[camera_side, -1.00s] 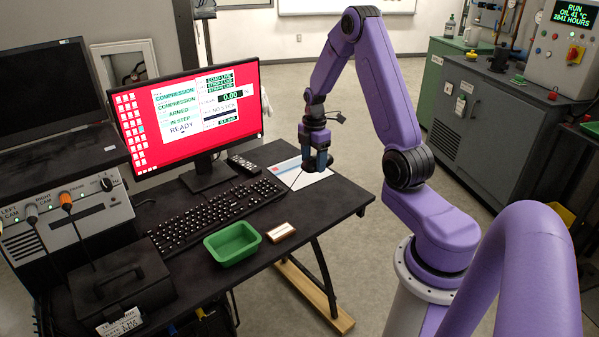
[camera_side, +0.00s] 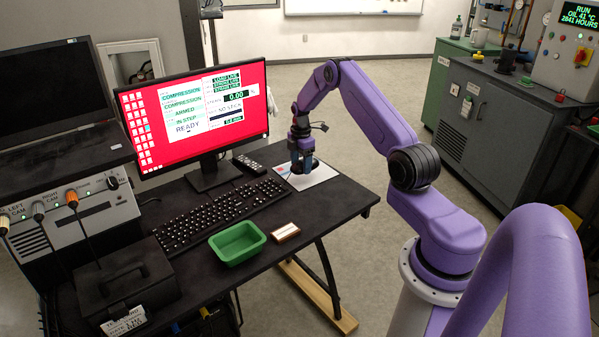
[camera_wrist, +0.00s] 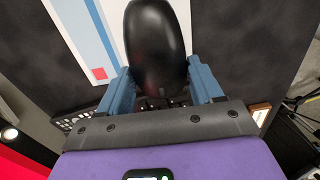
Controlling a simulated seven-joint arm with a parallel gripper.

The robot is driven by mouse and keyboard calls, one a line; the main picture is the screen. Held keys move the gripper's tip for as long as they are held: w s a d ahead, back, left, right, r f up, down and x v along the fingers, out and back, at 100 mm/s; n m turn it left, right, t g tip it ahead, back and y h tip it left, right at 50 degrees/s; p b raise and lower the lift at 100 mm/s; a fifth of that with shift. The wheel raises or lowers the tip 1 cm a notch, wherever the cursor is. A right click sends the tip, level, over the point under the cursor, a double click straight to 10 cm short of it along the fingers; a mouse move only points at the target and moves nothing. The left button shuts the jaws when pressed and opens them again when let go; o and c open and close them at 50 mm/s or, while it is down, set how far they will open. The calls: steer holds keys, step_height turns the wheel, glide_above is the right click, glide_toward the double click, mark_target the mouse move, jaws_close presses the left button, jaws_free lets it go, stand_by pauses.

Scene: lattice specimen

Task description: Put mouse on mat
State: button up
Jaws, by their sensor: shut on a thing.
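My gripper (camera_side: 302,166) is at the back right of the desk, over the mat. In the wrist view my gripper (camera_wrist: 160,90) has its two blue fingers on either side of a black mouse (camera_wrist: 157,45), shut on it. The mat (camera_side: 318,177) is a white sheet with blue stripes and a small red square; it also shows behind the mouse in the wrist view (camera_wrist: 88,30). In the side view the mouse is mostly hidden by my gripper. I cannot tell whether the mouse touches the mat.
A black remote (camera_side: 249,164) and a keyboard (camera_side: 220,214) lie left of the mat, with the monitor (camera_side: 195,115) behind. A green tray (camera_side: 237,243) and a small wooden block (camera_side: 286,232) sit near the desk's front edge. Bare desk lies between mat and block.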

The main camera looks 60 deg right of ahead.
mark_target(299, 179)
steer(key=shift+w+d+f, duration=0.2)
steer(key=shift+w+f, duration=0.1)
steer(key=shift+f, duration=0.15)
steer(key=shift+w+d+f, duration=0.2)
steer(key=shift+w+f, duration=0.05)
steer(key=shift+f, duration=1.5)
steer(key=shift+f, duration=0.1)
steer(key=o, duration=1.1)
steer(key=shift+f, duration=0.1)
